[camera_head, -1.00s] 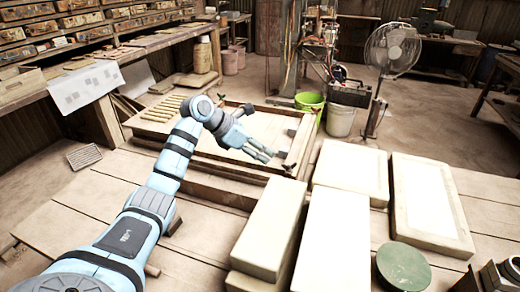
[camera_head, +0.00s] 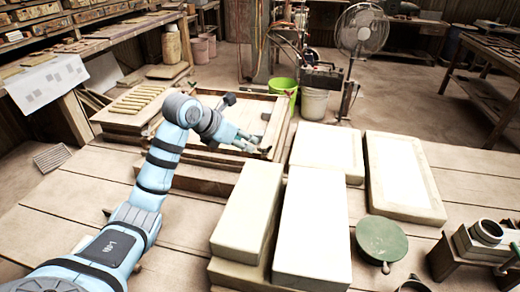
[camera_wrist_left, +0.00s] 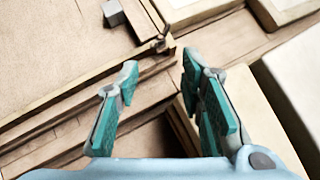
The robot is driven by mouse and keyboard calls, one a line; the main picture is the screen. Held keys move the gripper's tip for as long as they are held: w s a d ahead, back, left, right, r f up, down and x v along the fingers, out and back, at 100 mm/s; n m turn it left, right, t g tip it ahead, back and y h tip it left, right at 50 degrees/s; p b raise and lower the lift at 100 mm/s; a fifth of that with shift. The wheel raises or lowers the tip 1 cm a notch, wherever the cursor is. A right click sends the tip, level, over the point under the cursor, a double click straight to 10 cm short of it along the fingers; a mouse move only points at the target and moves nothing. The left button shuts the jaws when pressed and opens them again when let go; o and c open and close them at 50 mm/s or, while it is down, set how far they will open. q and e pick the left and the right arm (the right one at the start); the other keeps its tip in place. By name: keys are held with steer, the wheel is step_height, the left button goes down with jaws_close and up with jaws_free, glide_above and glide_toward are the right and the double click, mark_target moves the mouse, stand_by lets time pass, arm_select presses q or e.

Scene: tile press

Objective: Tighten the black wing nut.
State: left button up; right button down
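My left gripper (camera_head: 246,143) is at the front right corner of the wooden press frame (camera_head: 215,157). In the left wrist view my left gripper (camera_wrist_left: 159,62) has its two teal-padded fingers apart, with nothing between them. A small dark fitting (camera_wrist_left: 163,43) sits at the frame corner just beyond the fingertips, apart from them. It is too small to tell whether it is the black wing nut. A dark knob-like part (camera_head: 229,99) stands at the frame's far side, behind my wrist. My right gripper does not show.
Pale slabs (camera_head: 315,230) lie right of the frame, close to my left gripper. A green bucket (camera_head: 284,88) and a fan (camera_head: 361,30) stand behind. Bare planks lie at front left.

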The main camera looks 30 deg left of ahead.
mark_target(264, 150)
arm_select(q)
steer(key=b+x, duration=0.1)
steer(key=x, duration=1)
steer(key=shift+f+b, duration=0.1)
steer(key=shift+b, duration=0.2)
